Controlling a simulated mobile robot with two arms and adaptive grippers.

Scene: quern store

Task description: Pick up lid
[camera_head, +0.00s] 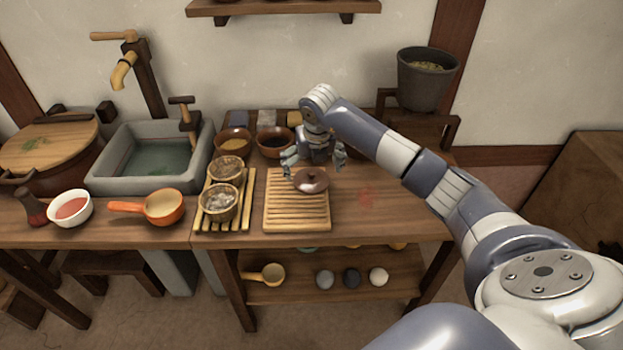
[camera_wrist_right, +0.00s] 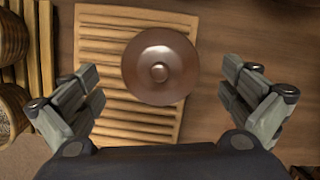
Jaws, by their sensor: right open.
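The lid (camera_head: 311,181) is round, reddish brown and glossy, with a small knob on top. It lies on the slatted wooden board (camera_head: 297,219) near the board's upper right part. My right gripper (camera_head: 315,160) is open and above the lid, close behind it in the head view. In the right wrist view the lid (camera_wrist_right: 160,66) shows ahead of and between the open fingers (camera_wrist_right: 160,95), with nothing held. The fingers do not touch it there. My left gripper is not in view.
Two woven baskets (camera_head: 220,203) stand on a slatted rack left of the board. Brown bowls (camera_head: 234,142) stand behind. A stone sink (camera_head: 107,175) and an orange pan (camera_head: 165,207) are further left. A grey bucket (camera_head: 421,88) stands at the back right.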

